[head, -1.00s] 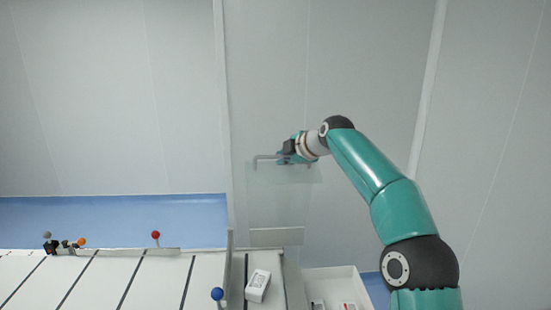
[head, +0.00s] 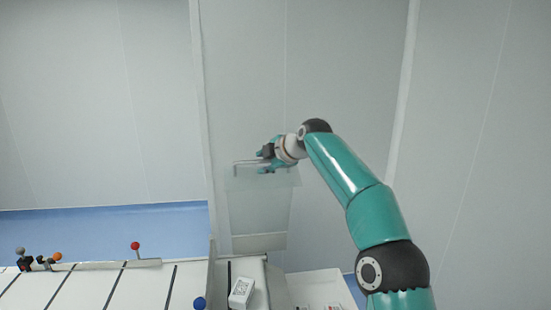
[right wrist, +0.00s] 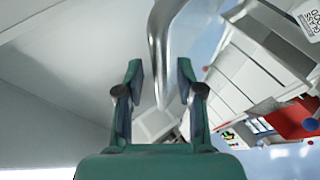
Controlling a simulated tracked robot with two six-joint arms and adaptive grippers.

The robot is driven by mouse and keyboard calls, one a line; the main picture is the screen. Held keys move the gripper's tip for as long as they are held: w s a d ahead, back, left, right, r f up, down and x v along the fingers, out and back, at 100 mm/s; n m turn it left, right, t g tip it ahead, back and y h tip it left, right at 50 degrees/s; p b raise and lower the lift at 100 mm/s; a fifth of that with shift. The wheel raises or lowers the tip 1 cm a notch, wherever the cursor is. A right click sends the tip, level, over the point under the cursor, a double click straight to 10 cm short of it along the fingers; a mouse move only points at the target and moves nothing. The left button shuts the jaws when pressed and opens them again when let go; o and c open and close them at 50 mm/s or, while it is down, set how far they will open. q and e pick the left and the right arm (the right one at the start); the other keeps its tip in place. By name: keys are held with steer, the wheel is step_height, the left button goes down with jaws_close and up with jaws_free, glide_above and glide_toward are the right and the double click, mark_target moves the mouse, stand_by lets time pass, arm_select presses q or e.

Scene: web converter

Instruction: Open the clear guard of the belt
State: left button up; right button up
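The clear guard (head: 258,208) stands raised, as a see-through panel above the right end of the machine in the head view. Its metal bar handle (head: 241,162) runs along the top edge. My right gripper (head: 263,161) is at the right part of this handle. In the right wrist view the two fingers (right wrist: 159,84) are apart, and the bent handle (right wrist: 158,38) comes down between or just beyond them, with a gap on each side. My left gripper is in neither view.
The white belt (head: 85,288) with dark stripes lies at lower left, with a red ball knob (head: 135,245) and a blue knob (head: 199,303). A white box (head: 241,292) sits near the guard's base. A white tray (head: 318,280) is to its right.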

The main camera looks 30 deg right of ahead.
steer(key=v, duration=1.1)
steer(key=shift+s+r, duration=0.15)
steer(key=shift+s, duration=0.2)
